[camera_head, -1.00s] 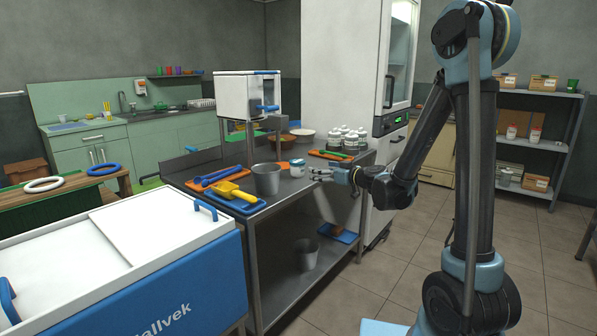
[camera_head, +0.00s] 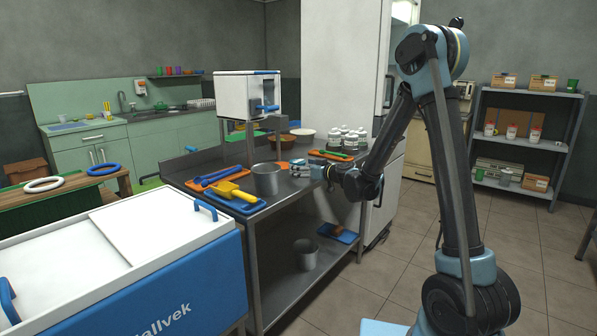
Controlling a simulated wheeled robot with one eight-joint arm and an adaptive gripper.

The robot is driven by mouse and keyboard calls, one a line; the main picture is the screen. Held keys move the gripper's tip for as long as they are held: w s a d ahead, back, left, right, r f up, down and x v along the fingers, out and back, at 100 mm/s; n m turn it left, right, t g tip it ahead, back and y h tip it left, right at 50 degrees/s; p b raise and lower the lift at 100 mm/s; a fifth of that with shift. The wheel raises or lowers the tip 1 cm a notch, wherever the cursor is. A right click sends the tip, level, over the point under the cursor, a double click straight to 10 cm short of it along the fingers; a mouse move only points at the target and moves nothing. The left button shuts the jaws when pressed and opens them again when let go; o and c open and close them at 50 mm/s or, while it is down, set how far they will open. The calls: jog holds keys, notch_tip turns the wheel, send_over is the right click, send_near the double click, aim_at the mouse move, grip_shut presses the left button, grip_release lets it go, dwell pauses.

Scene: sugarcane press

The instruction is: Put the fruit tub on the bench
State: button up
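A small pale tub (camera_head: 297,163), which seems to be the fruit tub, stands at the right part of the steel bench (camera_head: 288,196), just right of the grey metal pot (camera_head: 267,179). My gripper (camera_head: 313,172) reaches in low from the right, with its fingers at the tub and partly covering it. Its fingers are too small and overlapped to tell whether they are open or shut on the tub. The tub's base and its contact with the bench are hidden.
A yellow scoop on a blue tray (camera_head: 262,207) lies left of the pot. An orange tray (camera_head: 318,154) and several white-topped bottles (camera_head: 347,139) stand behind my gripper. A white press box (camera_head: 236,96) rises at the back. A white chest (camera_head: 130,265) fills the left foreground.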

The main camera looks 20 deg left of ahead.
jog(key=x, duration=0.3)
jog(key=shift+w+a+f, duration=0.1)
jog(key=shift+a+f, duration=0.05)
jog(key=shift+a, duration=0.1)
jog(key=shift+c, duration=0.4)
jog(key=c, duration=1.3)
